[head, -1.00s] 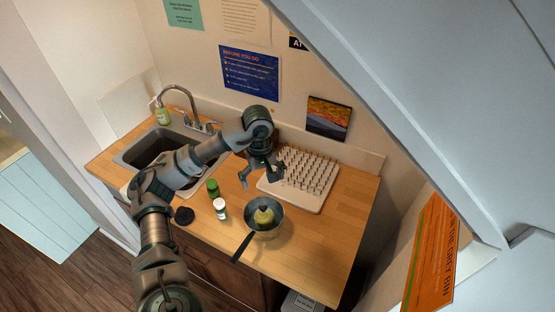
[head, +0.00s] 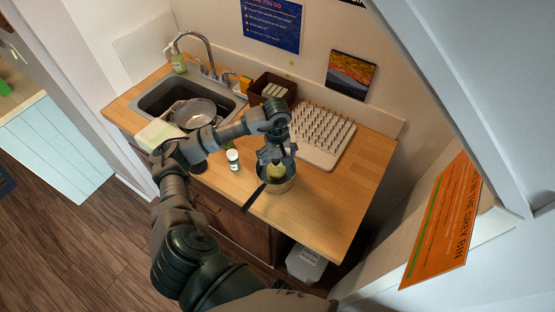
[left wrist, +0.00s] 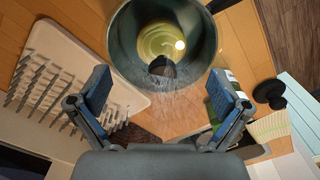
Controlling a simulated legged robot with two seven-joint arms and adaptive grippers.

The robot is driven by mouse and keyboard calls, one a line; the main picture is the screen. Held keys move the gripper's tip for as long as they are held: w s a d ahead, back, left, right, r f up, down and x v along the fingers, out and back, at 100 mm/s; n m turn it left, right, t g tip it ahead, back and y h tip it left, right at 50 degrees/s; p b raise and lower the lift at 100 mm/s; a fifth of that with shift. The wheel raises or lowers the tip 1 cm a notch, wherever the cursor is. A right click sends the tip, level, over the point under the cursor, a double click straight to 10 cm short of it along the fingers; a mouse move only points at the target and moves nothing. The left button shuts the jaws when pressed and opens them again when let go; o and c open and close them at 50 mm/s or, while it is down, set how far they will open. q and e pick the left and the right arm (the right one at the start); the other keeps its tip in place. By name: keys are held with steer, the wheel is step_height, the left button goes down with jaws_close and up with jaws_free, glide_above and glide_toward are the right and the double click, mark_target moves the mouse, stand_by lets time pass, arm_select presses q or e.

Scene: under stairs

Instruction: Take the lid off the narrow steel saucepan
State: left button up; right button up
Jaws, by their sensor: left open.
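The narrow steel saucepan (head: 284,186) stands on the wooden counter, its dark handle (head: 253,199) pointing to the front left. A yellowish round thing (head: 277,170) shows within its rim. In the left wrist view the saucepan (left wrist: 125,45) is at top middle, and the yellowish round (left wrist: 160,38) carries a dark knob-like part (left wrist: 162,66). I cannot tell whether this is a glass lid or contents seen through it. My left gripper (head: 276,157) is open and empty, just above the saucepan, its fingers (left wrist: 160,92) wide apart. My right gripper is not in view.
A white bottle (head: 233,160) stands left of the saucepan, near a dark round object (head: 199,167) partly behind my arm. A white pegged rack (head: 320,130) lies behind right. The sink (head: 160,98) holds a steel pan (head: 195,113). The counter's right side is clear.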

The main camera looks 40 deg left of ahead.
mark_target(275, 157)
arm_select(q)
steer(key=shift+a+f, duration=0.15)
steer(key=shift+f, duration=0.35)
steer(key=shift+a+f, duration=0.15)
steer(key=shift+f, duration=0.35)
steer(key=shift+w+a+f, duration=0.15)
steer(key=shift+a+f, duration=0.2)
steer(key=shift+f, duration=0.05)
steer(key=shift+d, duration=0.1)
steer(key=shift+d+r, duration=0.1)
steer(key=shift+d, duration=0.05)
steer(key=c, duration=0.3)
steer(key=shift+d+r, duration=0.1)
steer(key=shift+d, duration=0.2)
steer(key=c, duration=0.9)
jaws_close()
steer(key=c, duration=0.5)
jaws_free()
steer(key=shift+s, duration=0.2)
steer(key=shift+a, duration=0.2)
jaws_close()
